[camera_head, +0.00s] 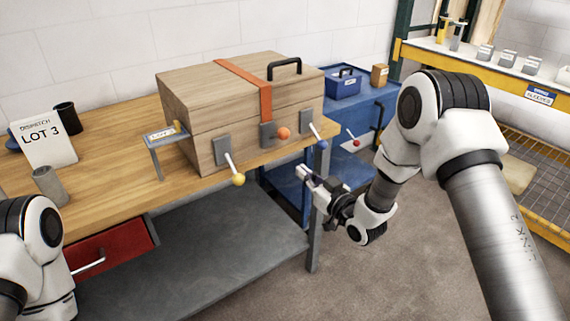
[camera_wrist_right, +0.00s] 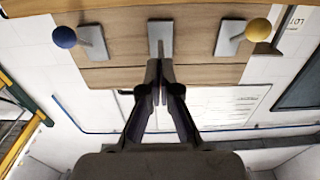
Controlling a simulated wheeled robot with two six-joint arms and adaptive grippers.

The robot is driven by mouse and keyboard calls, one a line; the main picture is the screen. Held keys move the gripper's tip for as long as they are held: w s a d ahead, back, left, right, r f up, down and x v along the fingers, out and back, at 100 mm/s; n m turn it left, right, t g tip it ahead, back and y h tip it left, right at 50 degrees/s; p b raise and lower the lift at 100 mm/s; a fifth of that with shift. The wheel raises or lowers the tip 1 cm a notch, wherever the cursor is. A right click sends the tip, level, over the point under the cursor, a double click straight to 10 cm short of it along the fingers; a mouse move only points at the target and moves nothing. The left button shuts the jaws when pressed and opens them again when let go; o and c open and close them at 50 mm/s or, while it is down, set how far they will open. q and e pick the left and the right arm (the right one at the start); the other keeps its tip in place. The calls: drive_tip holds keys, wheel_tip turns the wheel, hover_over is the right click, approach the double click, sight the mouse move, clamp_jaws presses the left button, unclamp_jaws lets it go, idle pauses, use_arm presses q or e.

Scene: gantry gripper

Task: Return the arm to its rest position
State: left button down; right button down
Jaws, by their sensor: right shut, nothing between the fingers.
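My right arm reaches in from the right in the head view. Its gripper (camera_head: 308,176) is in front of the table edge, below and in front of the wooden chest (camera_head: 240,105). The fingers are together and empty; the wrist view also shows them meeting (camera_wrist_right: 158,88). The chest is closed, with an orange strap (camera_head: 245,85) over its lid. Its front has levers with a yellow ball (camera_head: 238,179), an orange ball (camera_head: 284,133) and a blue ball (camera_head: 321,145). In the wrist view, the fingertips overlap the middle plate (camera_wrist_right: 161,38). My left arm shows at the lower left; its gripper is out of frame.
The workbench (camera_head: 105,130) holds a LOT 3 sign (camera_head: 43,138), a dark cup (camera_head: 67,115) and a grey cylinder (camera_head: 47,185). A red drawer (camera_head: 112,246) is below. A blue cabinet (camera_head: 372,100) stands behind my right arm. Floor is clear in front.

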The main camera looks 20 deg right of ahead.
drive_tip(key=s+a+f+m+g+h+p, duration=0.1)
drive_tip(key=s+f+g, duration=0.3)
drive_tip(key=s+f, duration=0.5)
drive_tip(key=s+f+m+g+h+p, duration=0.1)
drive_tip(key=s+f+g+h, duration=0.15)
drive_tip(key=s+f, duration=0.65)
drive_tip(key=s+d+f+g+h, duration=0.1)
drive_tip(key=s+f+g, duration=0.1)
drive_tip(key=s, duration=0.5)
drive_tip(key=s+d+f+m+g, duration=0.1)
drive_tip(key=s+f+g, duration=0.2)
drive_tip(key=s+g, duration=0.2)
drive_tip(key=s+d+f+m+g+h, duration=0.1)
drive_tip(key=s+d+f+g, duration=0.1)
drive_tip(key=s, duration=0.9)
drive_tip(key=shift+f+g+h+p, duration=0.4)
drive_tip(key=shift+f+g, duration=0.1)
drive_tip(key=shift+g, duration=0.35)
drive_tip(key=shift+s+a, duration=0.1)
